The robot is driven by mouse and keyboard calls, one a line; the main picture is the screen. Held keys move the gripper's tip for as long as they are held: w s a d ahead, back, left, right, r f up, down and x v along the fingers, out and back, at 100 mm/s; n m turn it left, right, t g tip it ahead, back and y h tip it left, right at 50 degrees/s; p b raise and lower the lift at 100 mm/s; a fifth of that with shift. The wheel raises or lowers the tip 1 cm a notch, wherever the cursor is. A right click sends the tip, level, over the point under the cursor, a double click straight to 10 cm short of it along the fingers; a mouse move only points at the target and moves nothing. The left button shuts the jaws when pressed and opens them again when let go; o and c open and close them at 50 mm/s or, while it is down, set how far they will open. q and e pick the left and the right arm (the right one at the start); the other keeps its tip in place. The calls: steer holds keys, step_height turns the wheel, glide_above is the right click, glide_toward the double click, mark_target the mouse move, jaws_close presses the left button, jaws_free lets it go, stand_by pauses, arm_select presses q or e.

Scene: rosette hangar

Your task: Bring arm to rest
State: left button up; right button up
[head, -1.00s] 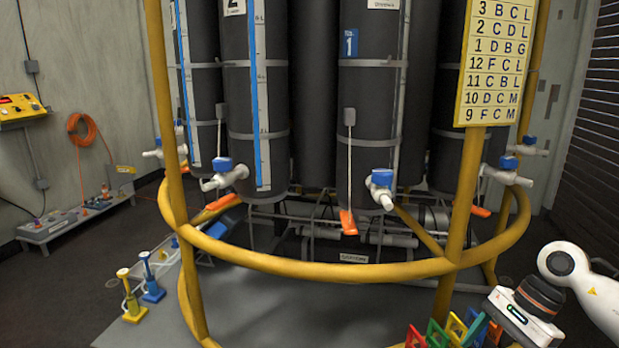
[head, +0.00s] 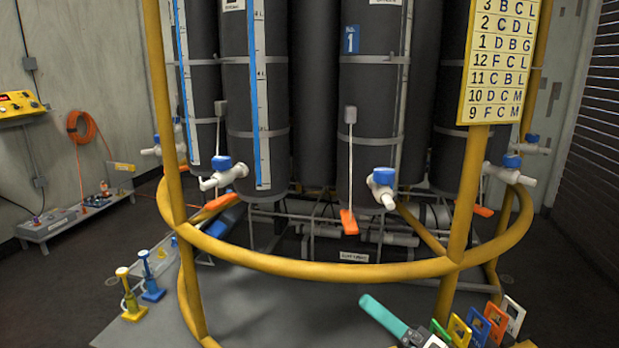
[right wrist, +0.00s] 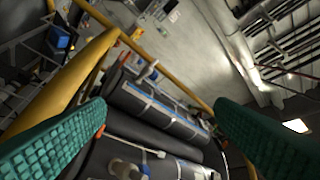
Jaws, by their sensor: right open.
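My right gripper (head: 384,316) shows at the bottom of the head view, right of centre. A teal finger pad points up and to the left, low in front of the yellow rail, and the rest of the arm is mostly out of frame. In the right wrist view its two teal ridged fingers (right wrist: 160,108) stand wide apart with nothing between them. That view is tilted and looks past the fingers at dark cylinders (right wrist: 155,105) and a yellow rail (right wrist: 68,82). My left gripper is not in view.
A yellow tubular frame (head: 320,267) curves around tall dark cylinders (head: 255,95) with blue-handled valves (head: 382,186). Several coloured tags (head: 478,328) stand beside my right gripper. Yellow and blue hand pumps (head: 130,297) stand at left. Grey floor inside the frame is clear.

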steer(key=s+d+f+m+t+h, duration=0.15)
steer(key=d+f+m+h, duration=0.5)
steer(key=m, duration=0.65)
steer(key=s+d+f+m+h, duration=0.2)
steer(key=d+f+m+h, duration=0.2)
steer(key=f+m+h, duration=0.6)
steer(key=s+f+m+g, duration=0.6)
steer(key=s, duration=0.5)
steer(key=s+f+m+g, duration=0.5)
steer(key=s+m+g, duration=0.1)
steer(key=s, duration=0.4)
step_height(320, 180, down, 22)
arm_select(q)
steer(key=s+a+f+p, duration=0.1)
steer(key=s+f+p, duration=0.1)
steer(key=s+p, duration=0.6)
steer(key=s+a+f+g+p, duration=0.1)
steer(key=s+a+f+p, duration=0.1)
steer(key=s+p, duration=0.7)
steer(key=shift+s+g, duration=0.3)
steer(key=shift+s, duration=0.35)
arm_select(e)
steer(key=s+d+f+n+g, duration=0.1)
steer(key=s+d+f+g, duration=0.1)
steer(key=s, duration=1.5)
steer(key=shift+s+d+f, duration=0.15)
steer(key=shift+s+f, duration=0.1)
steer(key=shift+f, duration=0.4)
